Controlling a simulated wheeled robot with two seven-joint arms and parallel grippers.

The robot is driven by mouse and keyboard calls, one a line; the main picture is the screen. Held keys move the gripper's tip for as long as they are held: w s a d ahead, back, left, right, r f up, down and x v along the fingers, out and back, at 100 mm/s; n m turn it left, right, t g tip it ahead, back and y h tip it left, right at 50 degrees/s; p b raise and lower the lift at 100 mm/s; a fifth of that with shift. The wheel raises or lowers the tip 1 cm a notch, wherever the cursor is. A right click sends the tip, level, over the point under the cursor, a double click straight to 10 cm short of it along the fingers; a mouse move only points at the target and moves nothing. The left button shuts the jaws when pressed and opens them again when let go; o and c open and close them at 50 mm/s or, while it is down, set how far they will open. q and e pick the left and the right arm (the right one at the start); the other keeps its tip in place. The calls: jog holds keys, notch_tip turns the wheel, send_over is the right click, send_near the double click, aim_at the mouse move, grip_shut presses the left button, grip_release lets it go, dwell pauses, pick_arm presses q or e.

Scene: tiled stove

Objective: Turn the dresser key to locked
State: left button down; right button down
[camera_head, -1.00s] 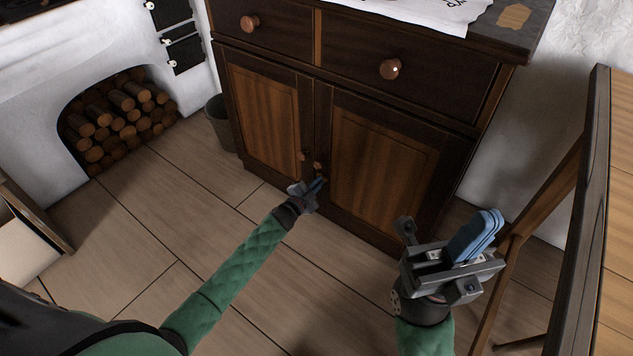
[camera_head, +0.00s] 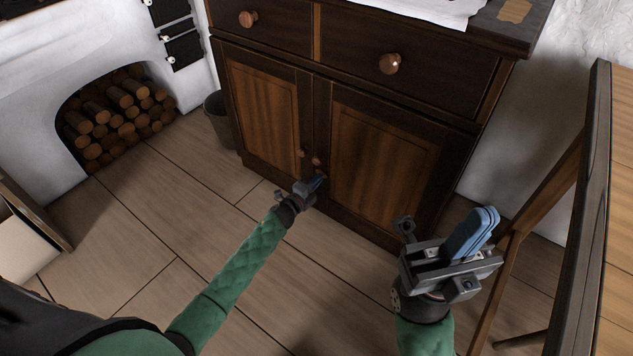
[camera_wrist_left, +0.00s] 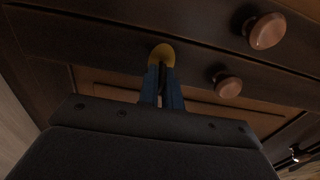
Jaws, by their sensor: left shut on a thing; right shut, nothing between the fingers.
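The dark wooden dresser (camera_head: 375,165) has two lower doors, with small round knobs near where they meet. The brass-yellow rounded head of the key (camera_wrist_left: 162,53) shows at the tips of my left gripper in the left wrist view. My left gripper (camera_head: 319,181) is shut on the key at the dresser front, just below the door knobs; its blue fingers also show in the left wrist view (camera_wrist_left: 162,80). The fingers hide the rest of the key, and the lock is not clearly visible. My right gripper (camera_head: 474,232) is shut and empty, away from the dresser.
A wooden table or chair frame (camera_head: 590,200) stands close to my right gripper. A dark bucket (camera_head: 218,118) stands left of the dresser, near the stove's log niche (camera_head: 115,112). The tiled floor (camera_head: 130,240) before the dresser is clear.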

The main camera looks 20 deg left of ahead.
pick_arm(q)
jog(key=shift+d, duration=0.1)
dwell(0.4)
jog(key=c, duration=1.6)
grip_release()
jog(key=p+v, duration=0.1)
jog(key=v, duration=0.7)
jog(key=shift+p, duration=0.35)
